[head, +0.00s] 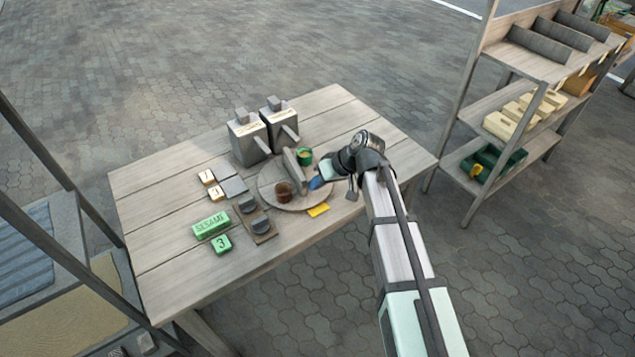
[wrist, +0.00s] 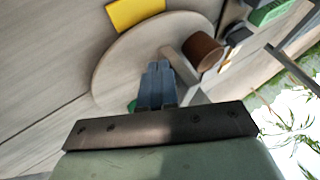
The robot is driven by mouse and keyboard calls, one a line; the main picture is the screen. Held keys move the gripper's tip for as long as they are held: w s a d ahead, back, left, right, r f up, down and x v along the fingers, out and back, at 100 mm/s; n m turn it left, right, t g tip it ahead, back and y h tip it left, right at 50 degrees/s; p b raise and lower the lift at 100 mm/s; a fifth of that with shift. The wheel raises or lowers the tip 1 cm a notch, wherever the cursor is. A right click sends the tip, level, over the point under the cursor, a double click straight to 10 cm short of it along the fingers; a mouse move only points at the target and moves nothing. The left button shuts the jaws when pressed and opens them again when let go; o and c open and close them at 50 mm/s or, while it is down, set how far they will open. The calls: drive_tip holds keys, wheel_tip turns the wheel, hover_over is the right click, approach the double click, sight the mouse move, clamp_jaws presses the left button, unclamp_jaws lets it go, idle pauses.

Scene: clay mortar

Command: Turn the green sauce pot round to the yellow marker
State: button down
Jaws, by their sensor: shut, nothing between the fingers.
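A round wooden turntable (head: 270,186) sits on the table. The green sauce pot (head: 304,156) stands at its far side; in the wrist view only a green sliver (wrist: 132,106) shows beside my fingers. A brown pot (head: 284,191) stands on the near left part, also seen in the wrist view (wrist: 203,52). A grey upright bar (head: 292,166) stands between the pots. The yellow marker (head: 318,210) lies on the table at the disc's near right edge, also in the wrist view (wrist: 135,12). My gripper (head: 316,184) is shut and empty, its blue fingertips (wrist: 158,72) over the disc's right part.
Two grey dispensers (head: 249,139) (head: 280,125) stand behind the disc. Left are a green SESAME block (head: 211,225), a green 3 block (head: 221,245), small number blocks and a board with dark knobs (head: 257,225). The table's right corner is clear. A shelf (head: 510,130) stands right.

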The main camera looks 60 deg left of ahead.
drive_tip(key=shift+s+d+m, duration=0.1)
drive_tip(key=shift+s+m, duration=0.35)
drive_tip(key=shift+m, duration=0.05)
